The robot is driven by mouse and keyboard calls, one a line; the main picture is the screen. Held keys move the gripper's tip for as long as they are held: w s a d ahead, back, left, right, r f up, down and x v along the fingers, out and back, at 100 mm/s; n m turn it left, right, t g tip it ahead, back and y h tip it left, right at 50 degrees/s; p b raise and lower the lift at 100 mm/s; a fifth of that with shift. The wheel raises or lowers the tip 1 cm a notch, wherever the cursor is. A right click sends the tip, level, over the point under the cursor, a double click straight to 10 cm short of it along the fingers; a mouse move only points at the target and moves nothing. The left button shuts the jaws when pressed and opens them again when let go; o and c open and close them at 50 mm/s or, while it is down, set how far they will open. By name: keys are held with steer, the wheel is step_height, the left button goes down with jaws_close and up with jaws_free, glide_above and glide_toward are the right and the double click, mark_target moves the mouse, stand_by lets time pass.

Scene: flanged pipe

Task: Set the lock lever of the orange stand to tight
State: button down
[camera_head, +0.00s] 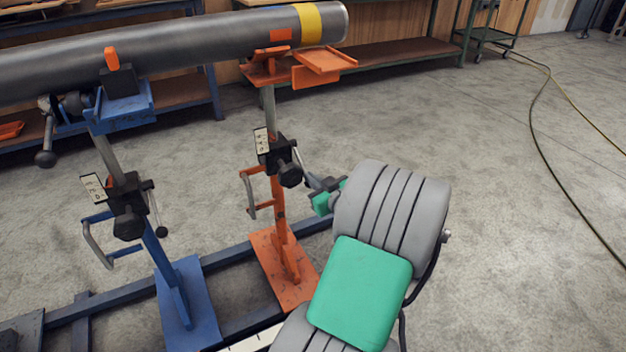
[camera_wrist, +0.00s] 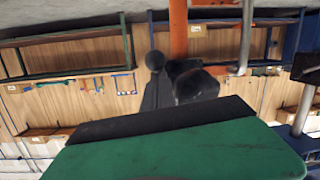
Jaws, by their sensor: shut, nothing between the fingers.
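The orange stand (camera_head: 279,205) stands right of the blue stand in the head view, its post upright. Its black clamp block (camera_head: 270,148) carries a pale plate, a dark round knob (camera_head: 290,175) and a thin lock lever (camera_head: 299,158) slanting down to the right. My gripper (camera_head: 316,183) is shut and empty, just right of the clamp by the lever's lower end. In the wrist view, the shut fingers (camera_wrist: 157,88) point at a dark ball end (camera_wrist: 155,61), with the knob (camera_wrist: 197,86) beside it. I cannot tell if they touch.
A grey pipe (camera_head: 190,42) with a yellow band rests across both stands. The blue stand (camera_head: 168,275) has its own clamp and ball-ended lever. An orange side handle (camera_head: 250,192) juts left from the orange post. Open floor lies to the right, with a hose (camera_head: 540,110).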

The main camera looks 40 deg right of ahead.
steer(key=f, duration=0.2)
steer(key=shift+s+a+f+g, duration=0.2)
steer(key=shift+a+f+g, duration=0.1)
step_height(320, 180, up, 6)
steer(key=p, duration=0.3)
steer(key=s+a+f, duration=0.2)
steer(key=s+f, duration=0.1)
steer(key=s, duration=0.5)
steer(key=shift+s+a+f+p, duration=0.2)
steer(key=shift+s+a+p, duration=0.05)
steer(key=shift+s+p, duration=0.05)
